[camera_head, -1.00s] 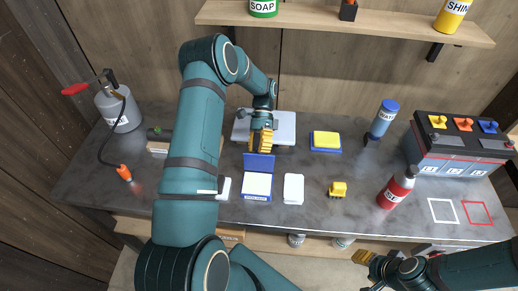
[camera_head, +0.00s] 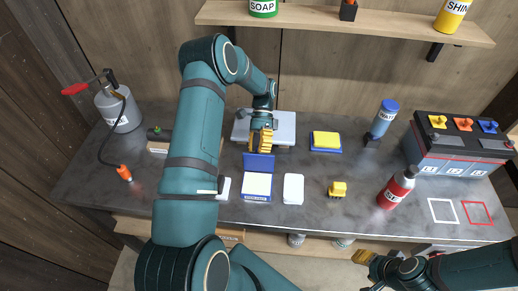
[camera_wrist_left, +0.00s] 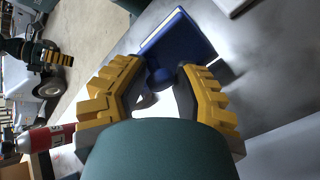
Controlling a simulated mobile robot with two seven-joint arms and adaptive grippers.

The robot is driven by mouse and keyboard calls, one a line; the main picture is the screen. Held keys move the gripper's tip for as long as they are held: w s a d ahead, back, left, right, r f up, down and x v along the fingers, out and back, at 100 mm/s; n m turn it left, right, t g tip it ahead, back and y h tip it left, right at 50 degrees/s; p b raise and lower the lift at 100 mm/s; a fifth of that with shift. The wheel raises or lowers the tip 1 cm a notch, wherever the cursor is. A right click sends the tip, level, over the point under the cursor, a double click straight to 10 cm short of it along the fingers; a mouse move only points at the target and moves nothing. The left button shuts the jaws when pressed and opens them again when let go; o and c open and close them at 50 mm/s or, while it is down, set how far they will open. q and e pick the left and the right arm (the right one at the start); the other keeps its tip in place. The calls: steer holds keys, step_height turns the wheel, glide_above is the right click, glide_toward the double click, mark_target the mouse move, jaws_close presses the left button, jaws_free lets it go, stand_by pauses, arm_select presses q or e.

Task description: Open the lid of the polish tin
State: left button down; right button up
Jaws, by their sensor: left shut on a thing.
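The polish tin is a flat blue box (camera_head: 257,196) with a pale inside, on the dark bench in front of my left arm. Its blue lid (camera_head: 259,163) stands raised at the tin's back edge. In the left wrist view the lid (camera_wrist_left: 182,42) shows with a round blue knob (camera_wrist_left: 161,77) between the fingertips. My left gripper (camera_head: 261,149) is shut on this knob, also seen in the left wrist view (camera_wrist_left: 160,88). My right gripper (camera_head: 362,257) hangs in front of the bench, away from the tin; its finger gap is unclear.
A white block (camera_head: 293,189) lies just right of the tin. A small yellow piece (camera_head: 338,189), a yellow-topped blue pad (camera_head: 326,141), a red bottle (camera_head: 396,188) and a battery (camera_head: 462,145) stand further right. A grey plate (camera_head: 283,128) lies behind. A sprayer (camera_head: 119,110) stands left.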

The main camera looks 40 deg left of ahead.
arm_select(q)
steer(key=c, duration=0.9)
jaws_free()
steer(key=shift+s+f, duration=0.15)
steer(key=shift+f, duration=0.45)
steer(key=shift+o, duration=0.7)
steer(key=shift+f, duration=0.1)
steer(key=shift+w+a, duration=0.1)
steer(key=shift+w, duration=0.15)
steer(key=shift+r, duration=0.2)
steer(key=v, duration=1.2)
steer(key=shift+s, duration=0.1)
